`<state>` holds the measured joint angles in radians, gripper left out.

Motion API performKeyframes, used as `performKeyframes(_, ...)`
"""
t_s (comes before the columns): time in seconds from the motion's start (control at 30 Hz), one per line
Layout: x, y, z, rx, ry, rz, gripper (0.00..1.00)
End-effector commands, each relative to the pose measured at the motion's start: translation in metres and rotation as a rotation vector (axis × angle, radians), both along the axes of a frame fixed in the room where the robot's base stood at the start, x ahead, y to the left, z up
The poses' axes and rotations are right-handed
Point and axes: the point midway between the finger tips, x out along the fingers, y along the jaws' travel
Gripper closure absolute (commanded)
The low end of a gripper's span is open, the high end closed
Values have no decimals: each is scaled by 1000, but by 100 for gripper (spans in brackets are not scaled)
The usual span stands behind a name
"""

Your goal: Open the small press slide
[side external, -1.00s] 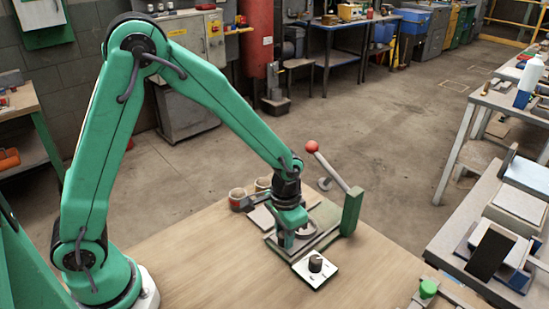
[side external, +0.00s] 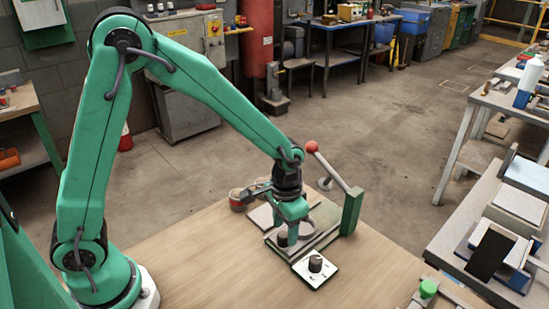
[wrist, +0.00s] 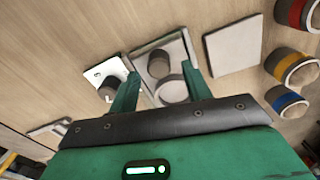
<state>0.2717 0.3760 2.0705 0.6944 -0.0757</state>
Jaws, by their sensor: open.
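The small press shows in the side view with a grey base (side external: 325,238), a green post (side external: 351,212) and a lever with a red knob (side external: 311,147). A dark upright handle (side external: 283,238) stands at its left side. My gripper (side external: 292,218) is above the press, close to this handle. In the wrist view my gripper's fingers (wrist: 161,88) are apart. The dark handle (wrist: 158,64) and a round grey disc (wrist: 172,90) show on the pale press plate (wrist: 177,46) between and beyond them. Nothing is held. I cannot tell how far the slide is open.
A white plate with a dark dial (side external: 315,264) lies just in front of the press. A white square (wrist: 232,46) lies beside it in the wrist view. Several cups with coloured bands (wrist: 297,68) stand farther right there. The wooden table's front left (side external: 205,255) is clear.

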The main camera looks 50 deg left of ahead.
Motion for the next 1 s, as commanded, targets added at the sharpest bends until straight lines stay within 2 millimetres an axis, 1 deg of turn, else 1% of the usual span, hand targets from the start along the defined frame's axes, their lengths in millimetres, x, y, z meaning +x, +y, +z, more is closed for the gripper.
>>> performKeyframes(0.03, 0, 0, 7, -1, -3, 0, 51)
performKeyframes(0.2, 1, 0, 30, -1, -4, 0, 51)
performKeyframes(0.4, 0, 0, 49, 0, -1, 0, 51)
performKeyframes(0.53, 0, 0, 55, 0, -2, 0, 51)
performKeyframes(0.87, 0, 0, 55, 0, -1, 0, 51)
performKeyframes(1.0, -1, 2, 59, -3, -8, 3, 51)
